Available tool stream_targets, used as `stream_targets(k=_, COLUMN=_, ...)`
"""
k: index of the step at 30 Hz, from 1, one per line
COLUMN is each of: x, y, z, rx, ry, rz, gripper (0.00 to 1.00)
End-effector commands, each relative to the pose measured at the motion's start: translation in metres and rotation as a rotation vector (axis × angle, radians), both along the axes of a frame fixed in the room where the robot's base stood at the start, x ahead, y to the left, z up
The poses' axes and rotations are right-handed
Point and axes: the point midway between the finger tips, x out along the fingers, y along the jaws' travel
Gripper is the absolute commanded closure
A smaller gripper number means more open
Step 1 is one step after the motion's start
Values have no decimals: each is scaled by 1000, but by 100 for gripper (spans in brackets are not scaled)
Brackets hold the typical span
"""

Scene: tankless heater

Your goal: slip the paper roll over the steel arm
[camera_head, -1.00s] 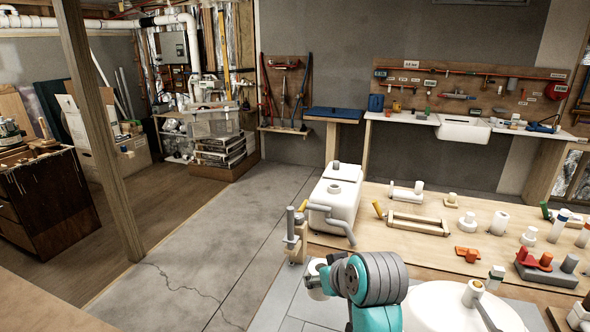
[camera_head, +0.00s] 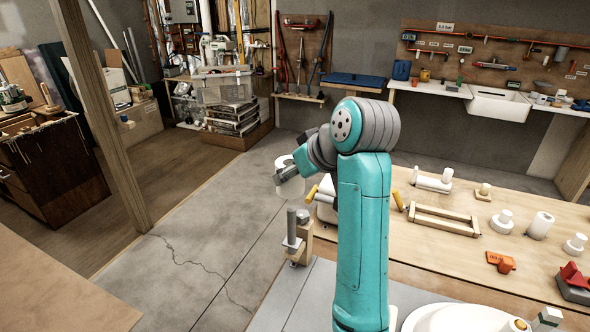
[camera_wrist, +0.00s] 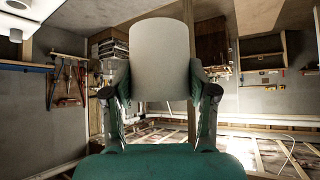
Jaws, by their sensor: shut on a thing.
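My gripper (camera_head: 284,174) is shut on the white paper roll (camera_wrist: 160,60), with one finger on each side of it in the wrist view. In the head view the paper roll (camera_head: 291,186) is partly hidden by the gripper. The steel arm (camera_head: 291,226) is a grey upright post with a disc low on it, at a wooden block (camera_head: 301,243) by the near left corner of the workbench. In the head view the roll appears just above the post's top, apart from it. Their alignment in depth cannot be told.
The workbench (camera_head: 460,250) carries a wooden frame (camera_head: 443,220), white spools and red-orange parts (camera_head: 501,261). A yellow-ended piece (camera_head: 312,194) stands close right of the post. A timber column (camera_head: 100,120) rises at left. The floor left of the bench is clear.

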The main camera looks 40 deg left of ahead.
Motion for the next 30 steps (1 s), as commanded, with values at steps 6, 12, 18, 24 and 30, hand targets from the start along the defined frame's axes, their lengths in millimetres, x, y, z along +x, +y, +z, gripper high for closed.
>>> stream_targets(k=6, x=0, y=-2, z=0, rx=1, ry=0, rz=-1, gripper=94)
stream_targets(k=12, x=0, y=-2, z=-10, rx=0, ry=1, rz=-1, gripper=94)
stream_targets(k=18, x=-1, y=-2, z=-26, rx=-1, ry=2, rz=-1, gripper=94)
stream_targets(k=24, x=0, y=-2, z=-42, rx=1, ry=2, rz=-2, gripper=94)
stream_targets(k=30, x=-1, y=-2, z=-49, rx=1, ry=0, rz=-1, gripper=94)
